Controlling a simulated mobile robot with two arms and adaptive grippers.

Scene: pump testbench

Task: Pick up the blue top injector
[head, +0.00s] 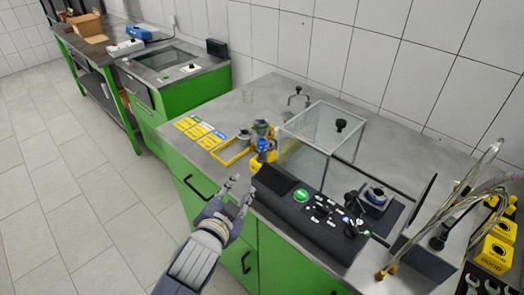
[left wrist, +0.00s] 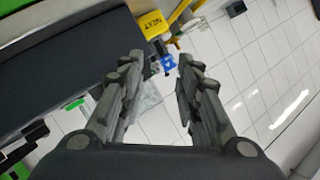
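The blue top injector (head: 263,145) stands near the front edge of the grey bench, by a yellow part, just left of the clear box. In the left wrist view a small blue piece (left wrist: 168,63) shows between and beyond the fingertips, and it appears to be the injector's top. My left gripper (head: 239,191) is open and empty in front of the bench edge, below and left of the injector and apart from it. Its two fingers also show spread in the left wrist view (left wrist: 162,62). My right gripper is not in view.
A black control panel (head: 312,212) with a green button lies right of my left gripper. A clear box (head: 305,150) with a black knob stands behind it. Other injectors (head: 244,136) and yellow and blue cards (head: 198,130) lie left. Hoses (head: 455,205) rise at the right.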

